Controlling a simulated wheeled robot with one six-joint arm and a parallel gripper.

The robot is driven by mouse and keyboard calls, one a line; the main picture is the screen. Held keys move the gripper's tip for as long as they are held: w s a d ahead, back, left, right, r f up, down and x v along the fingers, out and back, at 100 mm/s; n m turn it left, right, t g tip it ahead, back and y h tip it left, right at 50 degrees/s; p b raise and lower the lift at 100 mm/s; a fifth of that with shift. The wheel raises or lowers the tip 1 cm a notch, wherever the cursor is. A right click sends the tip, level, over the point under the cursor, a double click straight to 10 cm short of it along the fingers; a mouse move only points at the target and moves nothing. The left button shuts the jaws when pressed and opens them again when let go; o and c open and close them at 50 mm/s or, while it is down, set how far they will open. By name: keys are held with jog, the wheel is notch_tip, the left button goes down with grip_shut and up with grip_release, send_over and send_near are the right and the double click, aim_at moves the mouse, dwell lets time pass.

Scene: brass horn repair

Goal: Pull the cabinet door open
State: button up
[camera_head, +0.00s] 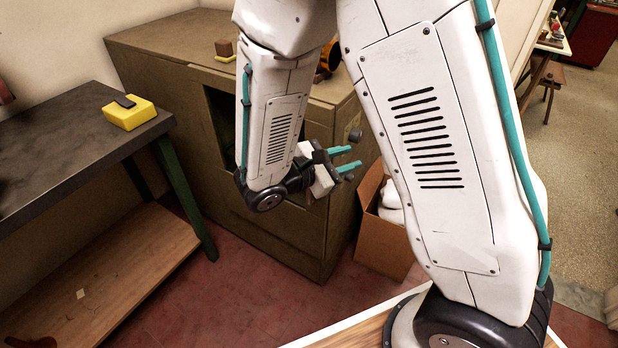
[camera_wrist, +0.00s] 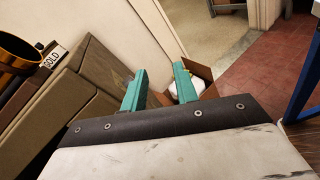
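The olive-brown cabinet (camera_head: 300,235) stands against the back wall in the head view, with a dark opening in its front partly hidden by my arm. I cannot make out which panel is the door or whether it is ajar.
A cardboard box (camera_head: 383,240) with white contents stands right of the cabinet. A dark workbench (camera_head: 60,150) with a yellow block (camera_head: 129,115) is at the left. Red floor (camera_head: 230,290) is clear in front.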

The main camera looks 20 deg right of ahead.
jog(key=w+a+f+n+t+y, duration=0.45)
jog(key=a+f+n+t, duration=0.6)
jog(key=f, duration=0.35)
jog(key=shift+n+g+h, duration=0.35)
jog(key=shift+h, duration=0.1)
jog(key=x, duration=0.8)
jog(key=shift+d+r, duration=0.25)
jog(key=shift+d, duration=0.1)
grip_shut()
